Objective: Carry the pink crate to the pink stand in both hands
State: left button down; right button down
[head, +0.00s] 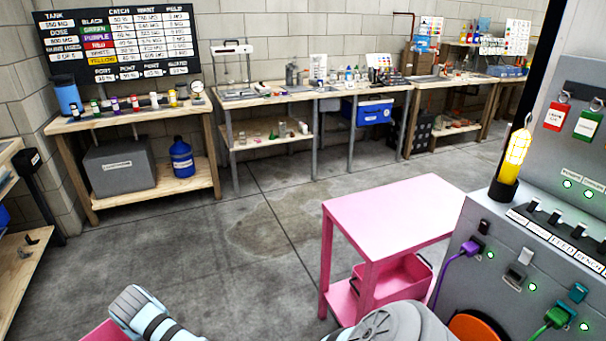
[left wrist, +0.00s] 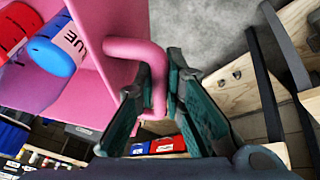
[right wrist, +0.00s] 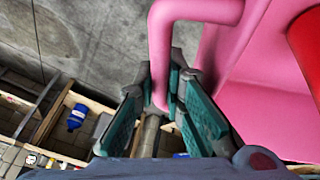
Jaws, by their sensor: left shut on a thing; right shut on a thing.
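The pink crate (head: 103,333) shows only as a small corner at the bottom left of the head view, beside my arm. In the left wrist view the crate (left wrist: 95,95) holds a red and a blue cylinder. My left gripper (left wrist: 159,82) is shut on the crate's pink bar handle. My right gripper (right wrist: 161,84) is shut on the other pink handle, with the crate wall (right wrist: 255,115) to its right. The pink stand (head: 388,212) is right of centre in the head view, its top bare. Neither gripper shows in the head view.
A pink bin (head: 400,277) sits on the stand's lower shelf. A grey control cabinet (head: 530,290) with plugs and a yellow lamp (head: 517,150) is close to the stand's right. Wooden benches (head: 130,112) line the wall. The concrete floor (head: 220,245) left of the stand is clear.

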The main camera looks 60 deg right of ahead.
aim_at(396, 211)
jog(key=z, duration=1.7)
